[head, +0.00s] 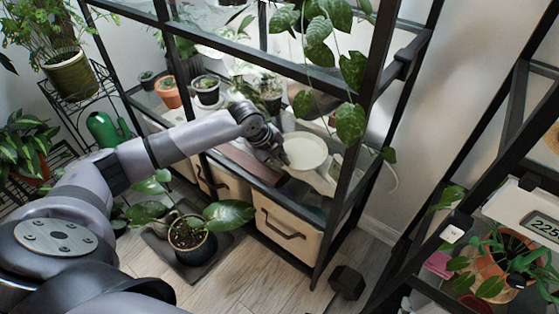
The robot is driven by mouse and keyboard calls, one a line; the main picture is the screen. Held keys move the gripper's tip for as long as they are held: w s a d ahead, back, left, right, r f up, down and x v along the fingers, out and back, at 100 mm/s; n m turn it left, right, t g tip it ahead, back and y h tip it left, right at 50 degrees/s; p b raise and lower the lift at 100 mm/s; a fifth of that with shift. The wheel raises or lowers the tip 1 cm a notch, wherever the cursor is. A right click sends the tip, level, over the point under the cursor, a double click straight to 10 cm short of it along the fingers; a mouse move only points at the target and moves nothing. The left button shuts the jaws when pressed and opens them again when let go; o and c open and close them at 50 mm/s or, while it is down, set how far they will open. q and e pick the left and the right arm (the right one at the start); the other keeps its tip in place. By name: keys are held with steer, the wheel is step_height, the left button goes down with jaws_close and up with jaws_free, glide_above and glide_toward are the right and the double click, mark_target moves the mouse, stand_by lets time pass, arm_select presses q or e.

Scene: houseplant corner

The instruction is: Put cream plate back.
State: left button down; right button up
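The cream plate (306,152) is a round, shallow dish at the shelf level above the drawers, inside the black-framed plant rack. My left arm reaches in from the left, and my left gripper (277,156) is at the plate's left rim. The dark fingers are small and partly merge with the rim and shelf, so I cannot tell whether they are closed on it. I also cannot tell whether the plate rests on the shelf or is held just above it. My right gripper is not in view.
Rack posts and a hanging vine (350,120) stand close to the plate. Small pots, including a terracotta one (168,97), sit behind my arm. A potted plant (192,245) stands on a dark floor mat. A second rack with a scale (530,215) is at right.

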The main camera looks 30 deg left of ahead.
arm_select(q)
steer(key=c, duration=2.1)
jaws_free()
steer(key=p+v, duration=0.2)
steer(key=v, duration=0.4)
steer(key=d+p+v, duration=0.1)
steer(key=p+v, duration=0.1)
steer(key=v, duration=0.3)
steer(key=s+d+f+n+h, duration=0.1)
steer(key=s+d+f+n, duration=0.6)
steer(key=s+d, duration=0.6)
steer(key=s+f+n+y, duration=0.1)
steer(key=s+n, duration=0.3)
steer(key=s+a+f+n+y, duration=0.1)
steer(key=s+n, duration=0.3)
steer(key=s, duration=0.1)
steer(key=s+a+f+n+g, duration=0.1)
steer(key=s+n, duration=0.3)
steer(key=n, duration=0.1)
steer(key=shift+s+a+f+y, duration=0.25)
steer(key=shift+s+y, duration=0.15)
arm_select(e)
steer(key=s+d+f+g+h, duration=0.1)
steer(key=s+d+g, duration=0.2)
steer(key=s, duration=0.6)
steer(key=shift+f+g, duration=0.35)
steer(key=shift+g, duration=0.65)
